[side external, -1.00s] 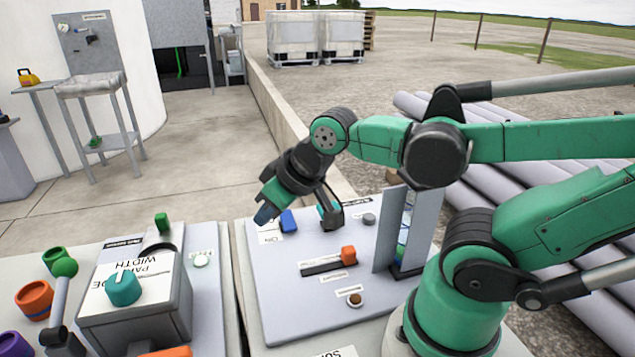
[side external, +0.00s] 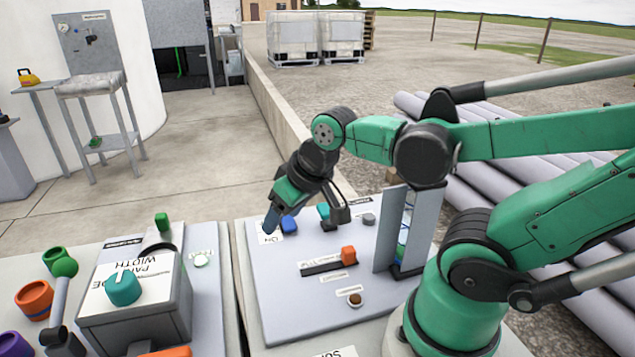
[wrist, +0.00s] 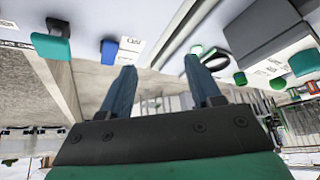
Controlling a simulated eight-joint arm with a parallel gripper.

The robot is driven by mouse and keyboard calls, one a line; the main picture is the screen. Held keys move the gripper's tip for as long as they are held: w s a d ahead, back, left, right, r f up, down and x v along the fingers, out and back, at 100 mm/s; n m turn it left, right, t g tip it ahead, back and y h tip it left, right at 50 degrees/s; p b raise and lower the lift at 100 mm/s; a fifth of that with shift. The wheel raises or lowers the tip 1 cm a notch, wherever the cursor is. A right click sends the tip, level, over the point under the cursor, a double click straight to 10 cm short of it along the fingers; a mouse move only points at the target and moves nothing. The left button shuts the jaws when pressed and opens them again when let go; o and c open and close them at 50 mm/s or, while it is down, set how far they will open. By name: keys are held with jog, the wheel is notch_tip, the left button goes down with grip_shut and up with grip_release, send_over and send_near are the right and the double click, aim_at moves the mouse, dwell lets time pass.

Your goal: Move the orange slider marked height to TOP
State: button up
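The orange slider (side external: 348,255) sits at the right end of a dark slot (side external: 318,267) on the pale panel (side external: 300,310) in the side view. The small label below it is too blurred to read. It does not show in the wrist view. My gripper (side external: 270,220) is up and to the left of the slider, pointing down at the panel's far left part. In the wrist view the two fingers (wrist: 160,66) are spread with nothing between them.
A blue block (side external: 289,225) lies just beside my fingers. A teal knob (side external: 323,211), a grey knob (side external: 369,219), a brown button (side external: 355,300) and an upright grey frame (side external: 421,230) share the panel. A control box (side external: 140,300) stands to the left.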

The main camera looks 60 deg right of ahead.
aim_at(349, 249)
jog(key=s+d+f+m+g, duration=0.1)
jog(key=s+d+m, duration=0.1)
jog(key=s+d+f+m+g, duration=0.2)
jog(key=d, duration=0.1)
jog(key=s+d+f+m+g, duration=0.1)
jog(key=s+d+m+g, duration=0.1)
jog(key=shift+s+d+f+m, duration=0.2)
jog(key=shift+s+m, duration=0.15)
jog(key=shift+m, duration=0.05)
jog(key=shift+s+d+f+g+y, duration=0.15)
jog(key=shift+s+f+g+y, duration=0.05)
jog(key=shift+s+g+y, duration=0.1)
jog(key=shift+f, duration=2.75)
grip_shut()
